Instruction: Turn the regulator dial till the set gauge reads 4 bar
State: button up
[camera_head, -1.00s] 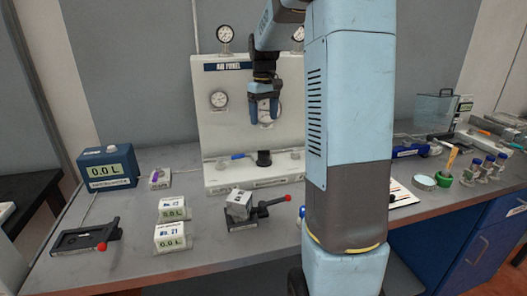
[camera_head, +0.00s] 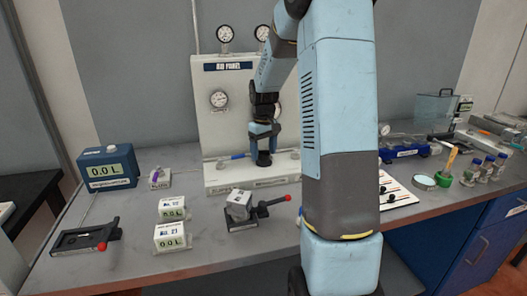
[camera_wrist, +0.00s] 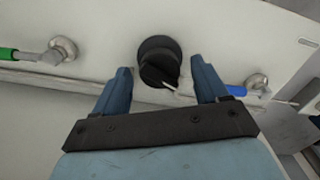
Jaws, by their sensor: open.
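The regulator dial is a black knob (camera_head: 264,158) on the ledge of the white air panel (camera_head: 208,130). In the wrist view the knob (camera_wrist: 155,50) has a pale pointer mark on its near edge. My gripper (camera_head: 263,142) points down over the knob. In the wrist view my blue fingers (camera_wrist: 161,68) are open, one on each side of the knob, with a gap visible on both sides. A round gauge (camera_head: 219,99) is on the panel's left face; its reading is too small to tell. Another gauge (camera_head: 277,109) is mostly hidden behind my arm.
Two more gauges (camera_head: 225,34) (camera_head: 262,32) stand above the panel. A blue-handled valve (camera_wrist: 240,91) and a green-handled valve (camera_wrist: 35,55) flank the knob. A lever clamp (camera_head: 245,213) and small display boxes (camera_head: 170,236) stand on the bench in front.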

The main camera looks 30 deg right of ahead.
jog(key=shift+f, duration=0.15)
jog(key=shift+c, duration=0.2)
jog(key=c, duration=1)
jog(key=shift+m, duration=0.4)
jog(key=m, duration=1.2)
jog(key=shift+m, duration=0.3)
